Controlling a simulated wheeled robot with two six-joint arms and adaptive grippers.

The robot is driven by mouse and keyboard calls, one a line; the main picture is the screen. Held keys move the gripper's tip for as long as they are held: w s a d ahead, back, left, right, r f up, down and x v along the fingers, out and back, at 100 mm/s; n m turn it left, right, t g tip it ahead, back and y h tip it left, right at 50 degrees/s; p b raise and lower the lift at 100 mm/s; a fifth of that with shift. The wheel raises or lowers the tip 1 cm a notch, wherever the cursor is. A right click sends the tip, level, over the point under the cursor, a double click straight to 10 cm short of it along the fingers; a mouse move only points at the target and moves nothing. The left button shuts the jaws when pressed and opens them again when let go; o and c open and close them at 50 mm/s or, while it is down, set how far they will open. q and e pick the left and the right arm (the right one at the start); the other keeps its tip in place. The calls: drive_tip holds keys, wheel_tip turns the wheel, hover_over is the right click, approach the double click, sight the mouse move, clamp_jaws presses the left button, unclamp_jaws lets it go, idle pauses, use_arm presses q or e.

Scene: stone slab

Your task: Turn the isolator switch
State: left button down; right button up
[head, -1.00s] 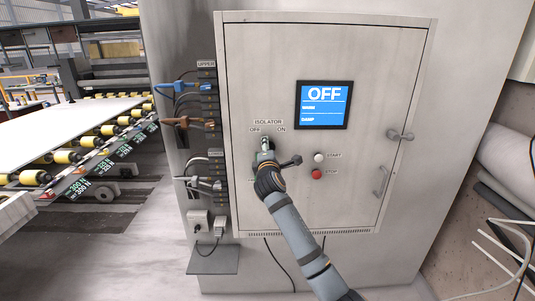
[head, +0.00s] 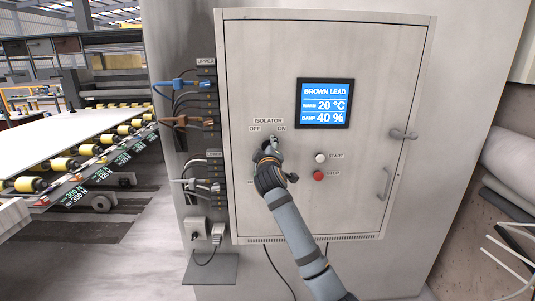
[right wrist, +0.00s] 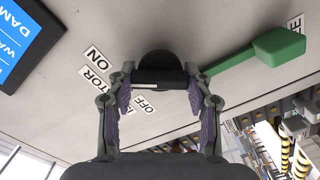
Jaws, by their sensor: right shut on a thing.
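The isolator switch (head: 274,138) is a small knob on the grey cabinet door, below the label ISOLATOR with OFF at left and ON at right. My right gripper (head: 270,147) is shut on it and hides most of it. In the right wrist view the switch (right wrist: 158,64) is a dark round knob with a black bar between the two fingers (right wrist: 160,90). The cabinet screen (head: 325,103) reads BROWN LEAD, 20 °C and DAMP 40 %. My left gripper is not in view.
A white START button (head: 320,158) and a red STOP button (head: 319,175) are right of my wrist. A green lever (right wrist: 275,48) lies beside the knob. Blue, brown and grey leads (head: 183,85) stick out along the cabinet's left side. A door handle (head: 383,184) is at right.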

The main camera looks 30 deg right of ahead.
drive_tip(key=shift+m, duration=0.7)
drive_tip(key=o, duration=1.2)
drive_tip(key=v, duration=1.2)
drive_tip(key=shift+f, duration=0.1)
